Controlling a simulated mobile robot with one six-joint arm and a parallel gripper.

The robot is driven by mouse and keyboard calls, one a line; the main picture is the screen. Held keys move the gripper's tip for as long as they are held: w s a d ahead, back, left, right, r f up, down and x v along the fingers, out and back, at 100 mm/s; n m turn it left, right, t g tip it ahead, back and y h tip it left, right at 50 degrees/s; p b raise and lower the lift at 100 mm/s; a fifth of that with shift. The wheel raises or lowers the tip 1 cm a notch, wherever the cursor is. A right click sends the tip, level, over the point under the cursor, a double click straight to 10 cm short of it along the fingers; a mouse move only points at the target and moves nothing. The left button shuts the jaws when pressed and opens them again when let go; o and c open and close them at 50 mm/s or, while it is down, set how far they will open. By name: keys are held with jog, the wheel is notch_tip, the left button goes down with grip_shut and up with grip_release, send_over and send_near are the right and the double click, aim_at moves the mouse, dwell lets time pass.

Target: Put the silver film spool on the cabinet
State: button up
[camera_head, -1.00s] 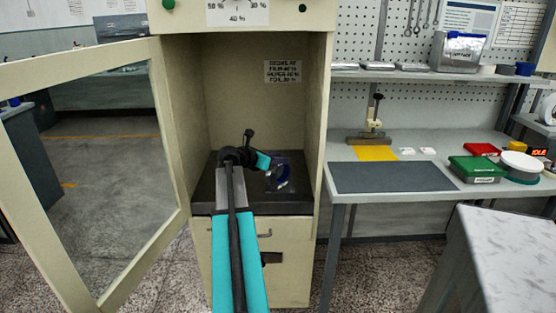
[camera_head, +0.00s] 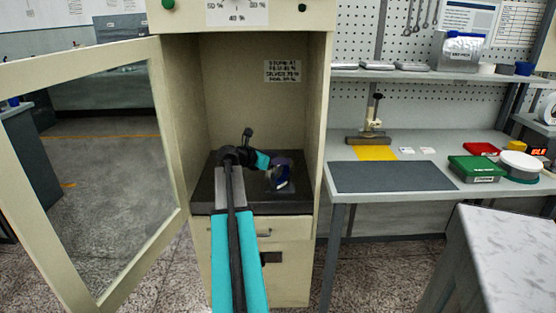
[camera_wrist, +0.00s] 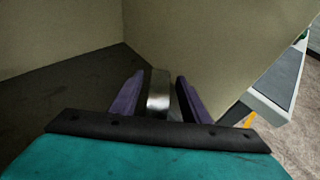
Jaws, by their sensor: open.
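The silver film spool (camera_wrist: 159,92) shows in the wrist view as a shiny, narrow upright shape between the two purple fingers of my gripper (camera_wrist: 158,98). The gripper is open, with a thin gap visible on each side of the spool. In the head view my gripper (camera_head: 280,172) is inside the open cream cabinet (camera_head: 322,120), low over the right part of its dark floor (camera_head: 203,195). The fingers and wrist cover much of the spool there. The spool appears to stand on the cabinet floor, but its lower part is hidden.
The cabinet door (camera_head: 172,150) with its window stands open to the left. The cabinet's side wall is close to my gripper on the right. A bench with a dark mat (camera_head: 392,177), a yellow sheet (camera_head: 376,153) and a green box (camera_head: 478,168) is to the right.

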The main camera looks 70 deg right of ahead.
jog(key=v, duration=1.1)
jog(key=shift+w+a, duration=0.15)
jog(key=shift+a, duration=0.25)
jog(key=shift+r, duration=0.1)
